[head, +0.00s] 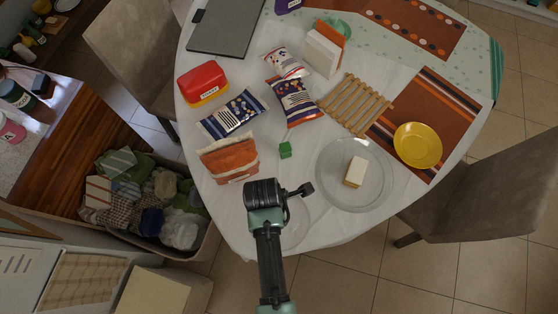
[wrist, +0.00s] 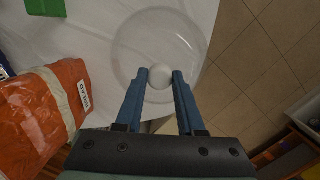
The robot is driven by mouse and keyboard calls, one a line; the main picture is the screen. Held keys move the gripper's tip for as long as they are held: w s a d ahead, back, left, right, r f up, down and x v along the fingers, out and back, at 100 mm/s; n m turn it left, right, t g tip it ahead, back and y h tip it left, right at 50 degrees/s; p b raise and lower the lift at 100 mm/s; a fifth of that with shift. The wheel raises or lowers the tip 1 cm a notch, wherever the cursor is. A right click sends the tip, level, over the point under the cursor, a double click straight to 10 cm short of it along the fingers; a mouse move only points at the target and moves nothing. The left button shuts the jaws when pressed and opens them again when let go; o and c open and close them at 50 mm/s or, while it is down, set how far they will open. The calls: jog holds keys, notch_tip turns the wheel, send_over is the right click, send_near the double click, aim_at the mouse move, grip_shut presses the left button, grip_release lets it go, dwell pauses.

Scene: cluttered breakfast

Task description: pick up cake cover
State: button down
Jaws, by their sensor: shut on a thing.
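The cake cover (wrist: 160,35) is a clear round dome with a pale round knob (wrist: 160,76), seen from above in the wrist view. My gripper (wrist: 160,82) has one blue finger on each side of the knob and is shut on it. In the head view the clear cover (head: 297,224) shows faintly at the table's front edge, partly hidden by my gripper (head: 292,194). I cannot tell whether the cover's rim touches the table. A clear plate (head: 336,195) with a pale block of cake (head: 355,171) sits to its right.
An orange bag (head: 229,160) lies left of my gripper, with a small green block (head: 285,150) behind it. Snack bags, a wooden rack (head: 355,105) and a yellow bowl (head: 418,145) lie farther back. A chair (head: 490,190) stands at right.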

jog(key=shift+r, duration=0.1)
dwell(0.7)
notch_tip(320, 180, up, 10)
jog(key=shift+b, duration=0.35)
dwell(0.5)
dwell(0.3)
